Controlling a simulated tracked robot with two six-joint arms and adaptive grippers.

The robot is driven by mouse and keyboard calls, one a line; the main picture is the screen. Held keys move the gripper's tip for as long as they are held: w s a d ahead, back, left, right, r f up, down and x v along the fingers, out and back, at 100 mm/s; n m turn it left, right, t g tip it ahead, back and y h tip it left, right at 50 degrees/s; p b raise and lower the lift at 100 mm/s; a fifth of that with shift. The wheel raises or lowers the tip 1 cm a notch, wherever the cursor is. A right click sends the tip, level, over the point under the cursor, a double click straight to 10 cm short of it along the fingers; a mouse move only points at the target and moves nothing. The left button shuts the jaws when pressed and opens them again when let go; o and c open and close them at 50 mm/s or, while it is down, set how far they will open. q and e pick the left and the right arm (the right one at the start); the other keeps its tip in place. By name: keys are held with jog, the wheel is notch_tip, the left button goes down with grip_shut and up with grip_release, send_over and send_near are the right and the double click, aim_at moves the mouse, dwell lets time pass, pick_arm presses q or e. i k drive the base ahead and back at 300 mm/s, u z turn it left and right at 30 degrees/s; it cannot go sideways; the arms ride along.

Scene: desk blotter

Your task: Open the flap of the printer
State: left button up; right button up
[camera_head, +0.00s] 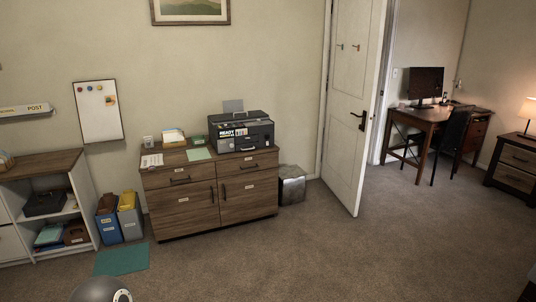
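The printer (242,132) is a black and grey box on the right part of a wooden cabinet top, across the room from me. A light sheet stands up at its back. Neither of my grippers is in view. A rounded grey part, which looks like mine, shows at the bottom left edge.
The wooden cabinet (185,201) has drawers and doors. A white door (348,105) is open. The carpet (270,255) in front is clear.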

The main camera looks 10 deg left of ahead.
aim_at(246, 139)
jog(key=u, duration=0.6)
jog(key=i, duration=1.1)
jog(key=u, duration=1.25)
jog(key=i, duration=1.5)
jog(key=u, duration=0.15)
jog(key=i, duration=1.5)
jog(key=z, duration=0.75)
jog(key=i, duration=1.35)
jog(key=z, duration=0.85)
jog(key=i, duration=0.35)
jog(key=z, duration=0.25)
jog(key=k, duration=0.85)
jog(key=z, duration=0.15)
jog(key=i, duration=0.65)
